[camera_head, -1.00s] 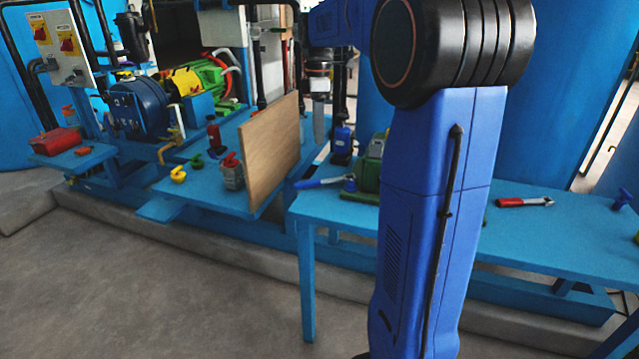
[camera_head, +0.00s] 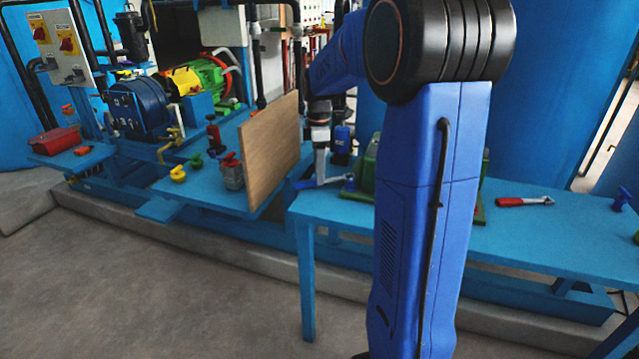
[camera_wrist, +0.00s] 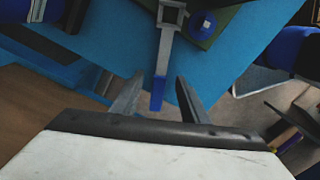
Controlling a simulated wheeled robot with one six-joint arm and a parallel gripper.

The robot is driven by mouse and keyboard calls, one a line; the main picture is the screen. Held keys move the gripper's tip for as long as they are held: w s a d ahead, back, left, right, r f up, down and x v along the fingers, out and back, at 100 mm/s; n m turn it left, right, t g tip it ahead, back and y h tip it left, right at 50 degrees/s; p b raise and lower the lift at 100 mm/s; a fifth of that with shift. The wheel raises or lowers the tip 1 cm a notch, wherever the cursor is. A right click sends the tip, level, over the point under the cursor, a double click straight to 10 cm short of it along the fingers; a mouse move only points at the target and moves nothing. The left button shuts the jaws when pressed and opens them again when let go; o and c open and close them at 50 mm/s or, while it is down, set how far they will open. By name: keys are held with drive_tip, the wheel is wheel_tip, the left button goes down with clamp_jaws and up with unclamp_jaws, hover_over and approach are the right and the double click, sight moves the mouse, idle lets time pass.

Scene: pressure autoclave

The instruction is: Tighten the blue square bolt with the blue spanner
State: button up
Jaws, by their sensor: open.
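The spanner (camera_wrist: 159,88) has a blue handle and a grey shaft with a square-holed head at the top of the wrist view. It lies on the blue table, its handle end over the front edge. My gripper (camera_wrist: 160,82) is open, with one finger on each side of the handle and a gap on both sides. A round blue piece with a small pale square on top, apparently the blue bolt (camera_wrist: 203,24), sits on a green plate beside the spanner's head.
A wooden board (camera_head: 270,153) stands upright left of the gripper. A green block (camera_head: 369,166) is just right of it, partly behind my arm. A red-handled tool (camera_head: 524,201) lies on the table's right part.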

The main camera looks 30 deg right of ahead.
drive_tip(key=shift+s+f, duration=0.1)
drive_tip(key=shift+f, duration=0.9)
clamp_jaws()
